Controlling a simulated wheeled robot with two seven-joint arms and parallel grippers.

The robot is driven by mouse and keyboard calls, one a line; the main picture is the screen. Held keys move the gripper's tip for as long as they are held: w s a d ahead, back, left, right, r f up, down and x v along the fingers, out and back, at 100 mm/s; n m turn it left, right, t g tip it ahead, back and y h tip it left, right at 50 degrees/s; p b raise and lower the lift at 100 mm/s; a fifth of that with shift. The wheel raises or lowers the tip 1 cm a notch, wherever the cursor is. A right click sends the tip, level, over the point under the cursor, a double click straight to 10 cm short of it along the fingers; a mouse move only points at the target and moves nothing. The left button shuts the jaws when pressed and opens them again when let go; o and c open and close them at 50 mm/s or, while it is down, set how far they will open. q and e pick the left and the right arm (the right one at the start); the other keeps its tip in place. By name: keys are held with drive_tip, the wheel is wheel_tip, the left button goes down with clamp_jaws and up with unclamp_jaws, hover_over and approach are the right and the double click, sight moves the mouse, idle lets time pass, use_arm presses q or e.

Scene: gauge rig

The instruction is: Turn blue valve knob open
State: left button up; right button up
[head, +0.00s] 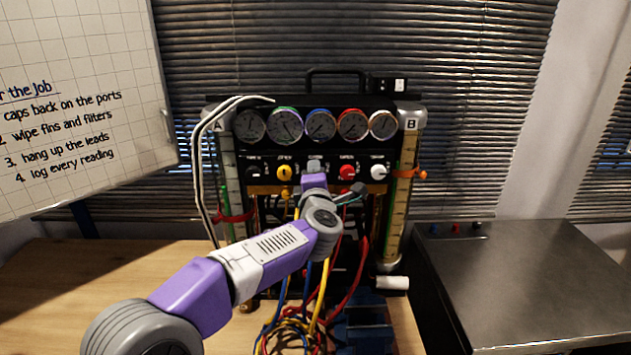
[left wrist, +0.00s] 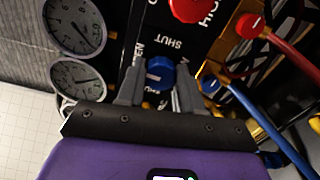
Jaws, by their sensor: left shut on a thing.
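The blue valve knob (left wrist: 160,72) sits on the black panel between the fingers of my left gripper (left wrist: 158,92) in the left wrist view. The fingers are shut on it from both sides. The word SHUT is printed on the panel above the knob, and a partly covered label ending in EN stands to its left. In the head view my left gripper (head: 314,166) reaches the middle of the knob row and hides the blue knob. My right gripper is not in view.
A yellow knob (head: 285,173) and a red knob (head: 347,172) flank my gripper closely. A black knob (head: 254,173) and white knob (head: 378,172) are farther out. Several gauges sit above. Coloured hoses (head: 322,295) hang below. A blue hose fitting (left wrist: 211,86) is near the right finger.

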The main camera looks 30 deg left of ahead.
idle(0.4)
use_arm(q)
drive_tip(key=o, duration=1)
drive_tip(key=shift+o, duration=0.2)
drive_tip(key=v, duration=0.7)
drive_tip(key=shift+s+d, duration=0.2)
drive_tip(key=shift+s, duration=0.05)
drive_tip(key=shift+f, duration=0.1)
